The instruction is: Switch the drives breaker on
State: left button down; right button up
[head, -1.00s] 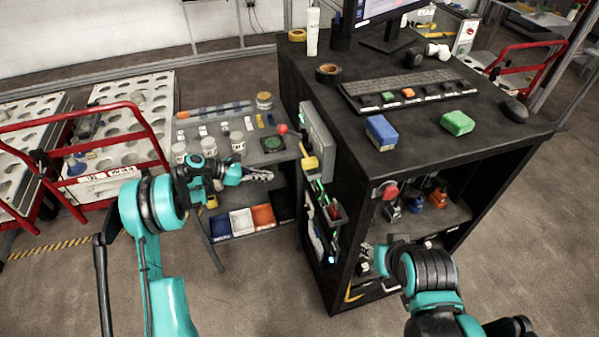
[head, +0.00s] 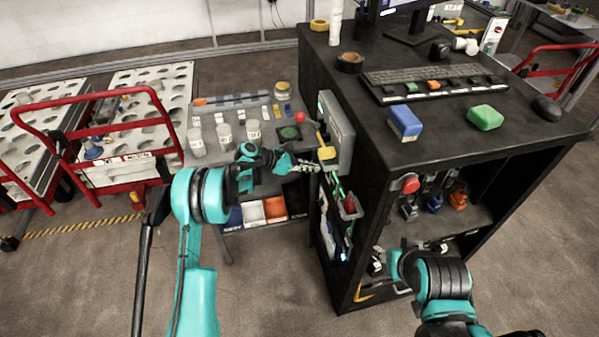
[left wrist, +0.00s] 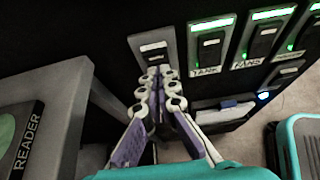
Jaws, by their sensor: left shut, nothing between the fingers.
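My left gripper (head: 318,168) is shut and empty, its tips close to the side of the black desk, just below the grey box. In the left wrist view its fingertips (left wrist: 159,73) lie over the lower part of a grey breaker plate (left wrist: 135,44). That plate has a dark switch with a white mark, and no green light shows on it. Its label is hidden, so I cannot read whether it is the drives breaker. I cannot tell whether the tips touch it. The tank breaker (left wrist: 210,45) and fans breaker (left wrist: 262,40) beside it have lit green strips.
A grey box (head: 338,130) with a yellow handle and red knob juts out above the breakers. A low side table (head: 205,165) with jars stands left of the black desk (head: 385,165). My right arm (head: 440,280) is by the desk's front; its fingers are unclear.

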pick_arm(q)
jog(key=shift+w+d+r, duration=0.2)
jog(key=shift+d+r, duration=0.05)
jog(key=shift+d, duration=0.45)
jog(key=shift+r, duration=0.1)
jog(key=r+y+p, duration=0.1)
jog(key=d+r+y+p, duration=0.1)
jog(key=p, duration=0.1)
jog(key=shift+w+d+r+g+y, duration=0.1)
jog(key=shift+w+g+y, duration=0.1)
jog(key=shift+g+y, duration=0.15)
dwell(0.5)
jog(key=a+f+p+v, duration=0.1)
jog(key=p+v, duration=0.1)
jog(key=v, duration=1.1)
jog(key=shift+f+p, duration=0.25)
jog(key=shift+p, duration=0.05)
